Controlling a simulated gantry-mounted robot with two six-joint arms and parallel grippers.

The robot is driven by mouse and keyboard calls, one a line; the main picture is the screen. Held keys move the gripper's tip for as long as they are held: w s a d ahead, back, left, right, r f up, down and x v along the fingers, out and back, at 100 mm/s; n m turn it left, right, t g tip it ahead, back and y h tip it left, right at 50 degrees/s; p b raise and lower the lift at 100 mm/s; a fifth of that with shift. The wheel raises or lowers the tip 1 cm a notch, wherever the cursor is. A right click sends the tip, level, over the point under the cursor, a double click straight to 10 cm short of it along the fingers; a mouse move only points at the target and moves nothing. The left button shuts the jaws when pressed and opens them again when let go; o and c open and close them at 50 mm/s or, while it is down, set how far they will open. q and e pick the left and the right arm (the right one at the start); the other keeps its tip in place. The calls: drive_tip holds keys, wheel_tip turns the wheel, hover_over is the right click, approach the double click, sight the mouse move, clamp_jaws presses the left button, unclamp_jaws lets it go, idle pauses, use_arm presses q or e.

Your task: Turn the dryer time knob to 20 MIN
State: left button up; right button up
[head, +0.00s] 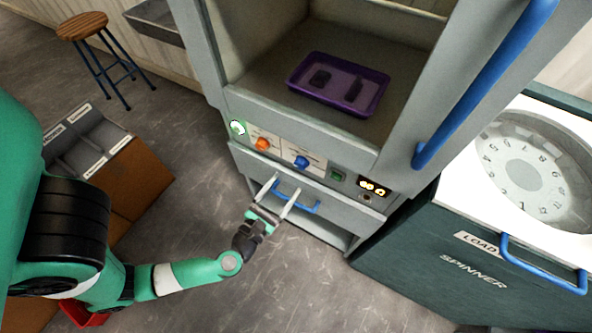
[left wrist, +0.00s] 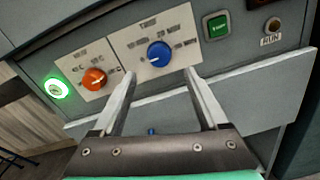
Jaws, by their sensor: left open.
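The blue time knob (head: 301,162) is on the dryer's front panel and also shows in the left wrist view (left wrist: 159,54). Small labels with MIN stand around it, too blurred to read surely. A pale mark shows on its lower left face. My left gripper (head: 286,181) is open and empty, in front of the panel and below the knob. In the left wrist view its fingertips (left wrist: 159,73) are spread to either side of the knob's lower part, with no contact visible. My right gripper is out of view.
An orange knob (left wrist: 94,79) and a lit green round light (left wrist: 57,88) sit left of the blue knob. A green square button (left wrist: 216,26) is to its right. A blue drawer handle (head: 310,208) is below. A purple tray (head: 378,77) lies inside the dryer.

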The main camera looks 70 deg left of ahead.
sight(298, 167)
use_arm(q)
drive_tip(key=x, duration=0.7)
drive_tip(key=shift+s, duration=0.1)
clamp_jaws()
